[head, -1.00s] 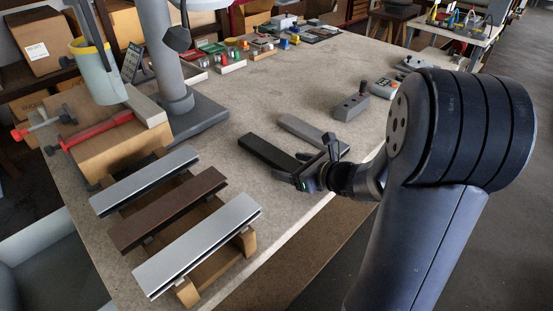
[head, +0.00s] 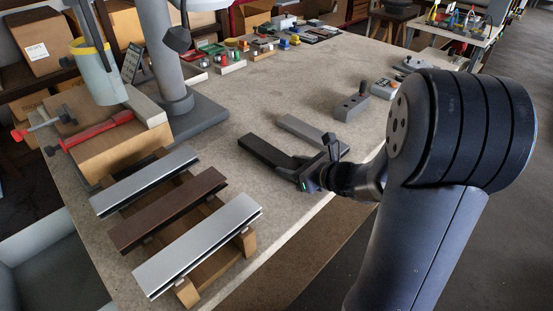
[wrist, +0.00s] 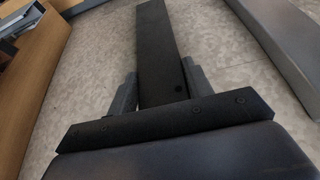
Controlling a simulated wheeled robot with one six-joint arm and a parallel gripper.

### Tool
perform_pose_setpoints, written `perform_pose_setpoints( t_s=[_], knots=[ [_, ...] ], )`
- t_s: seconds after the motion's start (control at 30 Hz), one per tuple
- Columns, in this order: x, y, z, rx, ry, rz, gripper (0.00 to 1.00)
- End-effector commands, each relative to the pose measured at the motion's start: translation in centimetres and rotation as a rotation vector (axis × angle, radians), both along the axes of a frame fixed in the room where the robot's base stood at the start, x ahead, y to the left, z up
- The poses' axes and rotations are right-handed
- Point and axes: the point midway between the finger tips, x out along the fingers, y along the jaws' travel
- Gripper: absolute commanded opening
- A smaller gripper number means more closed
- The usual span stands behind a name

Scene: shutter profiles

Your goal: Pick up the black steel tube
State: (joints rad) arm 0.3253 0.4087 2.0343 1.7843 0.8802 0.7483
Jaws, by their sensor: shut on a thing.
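The black steel tube (head: 266,151) lies on the grey bench top, right of the slatted rack. It is a long dark square bar. My gripper (head: 309,172) is at its near right end. In the wrist view the black tube (wrist: 155,50) runs away from me between the two fingers of my gripper (wrist: 158,88), which are shut on it, one on each side. The tube's near end is hidden behind the gripper body. I cannot tell whether the tube is lifted off the bench.
A grey tube (head: 311,133) lies parallel, just beyond the black one. Two silver profiles and a brown profile (head: 168,208) rest on a wooden rack at the left. A grey control box (head: 351,107) stands farther back. The bench's front edge is close to my gripper.

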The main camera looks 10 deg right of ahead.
Motion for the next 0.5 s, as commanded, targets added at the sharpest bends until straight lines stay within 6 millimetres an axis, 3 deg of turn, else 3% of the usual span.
perform_pose_setpoints(
  t_s=[0.27, 0.5],
  knots=[
    [0.1, 0.0, 0.8, 0.0, -0.005, -0.001, 0.08],
    [0.1, 0.0, 5.3, -0.002, -0.01, 0.001, 0.08]
  ],
)
